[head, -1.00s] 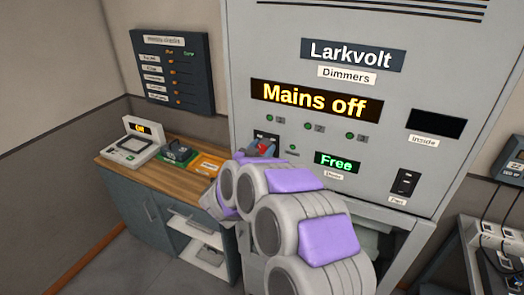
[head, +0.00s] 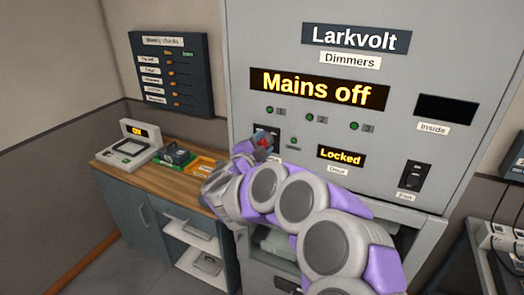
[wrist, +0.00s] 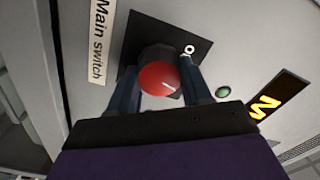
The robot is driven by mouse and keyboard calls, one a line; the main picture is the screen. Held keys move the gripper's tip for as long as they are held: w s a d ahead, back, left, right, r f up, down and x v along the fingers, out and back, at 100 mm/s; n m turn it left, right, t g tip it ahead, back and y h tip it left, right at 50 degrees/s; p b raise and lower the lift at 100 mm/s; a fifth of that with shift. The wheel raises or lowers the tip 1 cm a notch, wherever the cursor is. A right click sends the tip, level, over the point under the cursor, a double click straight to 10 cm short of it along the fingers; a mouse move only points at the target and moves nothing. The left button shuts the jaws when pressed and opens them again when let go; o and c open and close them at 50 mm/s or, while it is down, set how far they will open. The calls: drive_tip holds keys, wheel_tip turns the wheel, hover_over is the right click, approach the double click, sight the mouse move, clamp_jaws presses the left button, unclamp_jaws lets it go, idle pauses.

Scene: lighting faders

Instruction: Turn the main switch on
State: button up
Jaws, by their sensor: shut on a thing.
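The main switch is a red-capped rotary knob (wrist: 158,78) on a black plate (wrist: 130,45), beside a "Main switch" label (wrist: 100,40). My gripper (wrist: 162,88) is shut on the knob, one dark finger on each side. In the head view my gripper (head: 252,148) reaches the black plate (head: 270,135) and hides most of the knob. The cabinet display (head: 318,88) reads "Mains off" in yellow.
The small door display (head: 341,156) reads "Locked". Green lamps (head: 310,117) sit below the main display, and a fan switch (head: 412,176) is at right. A wooden-topped counter (head: 185,182) stands left of the cabinet, with a device (head: 126,150) showing a lit sign.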

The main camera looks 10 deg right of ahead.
drive_tip(key=m+b, duration=0.2)
drive_tip(key=m, duration=0.1)
drive_tip(key=f+m+b, duration=0.1)
drive_tip(key=m+b, duration=0.1)
drive_tip(key=m, duration=0.1)
drive_tip(key=shift+s, duration=0.1)
drive_tip(key=shift+r, duration=0.1)
idle(0.5)
drive_tip(key=o, duration=1.1)
drive_tip(key=shift+r, duration=0.1)
drive_tip(key=shift+c, duration=0.2)
drive_tip(key=shift+a+r, duration=0.1)
drive_tip(key=shift+s+a, duration=0.2)
drive_tip(key=shift+s, duration=0.1)
drive_tip(key=p+v, duration=0.2)
drive_tip(key=v, duration=1.4)
drive_tip(key=shift+s+a, duration=0.2)
drive_tip(key=shift+s, duration=0.05)
